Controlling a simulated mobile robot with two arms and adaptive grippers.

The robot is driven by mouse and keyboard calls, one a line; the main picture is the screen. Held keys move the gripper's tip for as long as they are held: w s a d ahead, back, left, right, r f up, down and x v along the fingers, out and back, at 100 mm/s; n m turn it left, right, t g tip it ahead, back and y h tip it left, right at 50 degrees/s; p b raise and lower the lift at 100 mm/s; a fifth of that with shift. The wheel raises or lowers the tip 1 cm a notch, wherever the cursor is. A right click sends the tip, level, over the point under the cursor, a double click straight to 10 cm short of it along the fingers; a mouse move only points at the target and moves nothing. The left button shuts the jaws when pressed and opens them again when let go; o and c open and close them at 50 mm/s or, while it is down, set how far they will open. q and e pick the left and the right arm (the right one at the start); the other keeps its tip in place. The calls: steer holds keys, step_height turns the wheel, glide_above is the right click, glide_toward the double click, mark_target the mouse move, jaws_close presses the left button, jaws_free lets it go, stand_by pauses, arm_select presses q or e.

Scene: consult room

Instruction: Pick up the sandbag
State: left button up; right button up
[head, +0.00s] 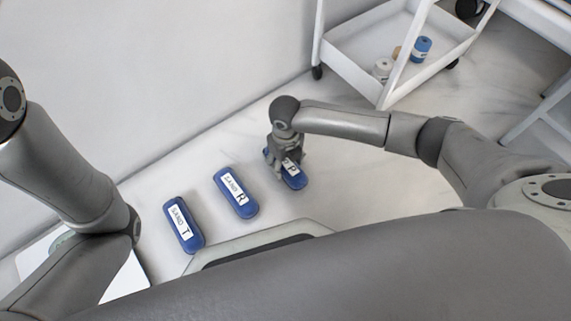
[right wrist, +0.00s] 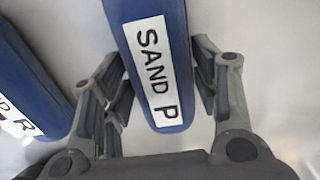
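Three blue sandbags with white labels lie in a row on the pale floor in the head view: the sandbag marked T (head: 184,224), the sandbag marked R (head: 236,192) and the sandbag marked P (head: 294,177). My right gripper (head: 285,162) is over the P sandbag and hides part of it. In the right wrist view the P sandbag (right wrist: 155,65) lies between the two spread fingers (right wrist: 162,95), with small gaps seen on both sides. The R sandbag (right wrist: 30,85) shows at the left edge there. My left gripper is out of view.
A white trolley (head: 350,72) stands at the back right, holding a blue-and-white roll (head: 421,48) and a white roll (head: 382,69). The wall (head: 150,70) runs behind the sandbags. A white flat surface (head: 127,280) shows at lower left, partly behind my left arm.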

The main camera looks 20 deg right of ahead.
jaws_close()
steer(key=shift+r, duration=0.1)
stand_by(0.3)
